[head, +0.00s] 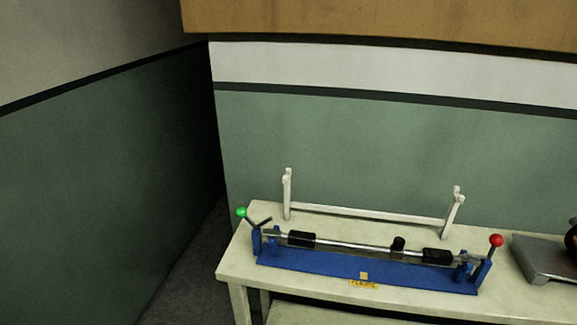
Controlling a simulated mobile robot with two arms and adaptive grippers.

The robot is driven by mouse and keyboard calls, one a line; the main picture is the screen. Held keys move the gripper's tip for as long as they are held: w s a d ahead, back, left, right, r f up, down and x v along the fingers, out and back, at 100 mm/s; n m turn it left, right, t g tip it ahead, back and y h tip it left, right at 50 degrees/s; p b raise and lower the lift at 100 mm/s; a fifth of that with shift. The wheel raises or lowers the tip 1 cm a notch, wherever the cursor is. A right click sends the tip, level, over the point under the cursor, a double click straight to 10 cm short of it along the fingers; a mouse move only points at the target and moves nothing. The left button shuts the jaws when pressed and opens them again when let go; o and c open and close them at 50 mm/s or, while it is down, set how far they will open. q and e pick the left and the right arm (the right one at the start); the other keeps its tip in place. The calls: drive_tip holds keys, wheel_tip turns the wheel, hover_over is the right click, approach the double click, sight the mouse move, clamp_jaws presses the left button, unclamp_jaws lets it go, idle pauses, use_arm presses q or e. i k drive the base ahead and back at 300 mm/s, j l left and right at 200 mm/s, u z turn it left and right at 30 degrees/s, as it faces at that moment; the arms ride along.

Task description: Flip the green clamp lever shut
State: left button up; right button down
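The green clamp lever (241,212) is at the left end of a blue fixture (350,274) on the bench. Its green ball knob is up and out to the left, past the fixture's end, and its dark arm slants down to the clamp. A metal shaft (345,245) with black sleeves lies along the fixture. A red-knobbed lever (496,241) stands up at the fixture's right end. Neither of my grippers shows in the head view.
The pale bench (237,262) carries a white two-post stand (365,214) behind the fixture. A grey metal device (543,261) sits at the right edge. Green-and-white walls rise behind and left. A dark floor gap (190,265) lies left of the bench.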

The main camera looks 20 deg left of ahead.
sight(240, 211)
drive_tip(key=j+z, duration=0.1)
drive_tip(key=j, duration=0.3)
drive_tip(key=k+j, duration=0.15)
drive_tip(key=j, duration=0.25)
drive_tip(key=k+j+z, duration=0.15)
drive_tip(key=j, duration=0.65)
drive_tip(key=k+j+z, duration=0.15)
drive_tip(key=j, duration=0.2)
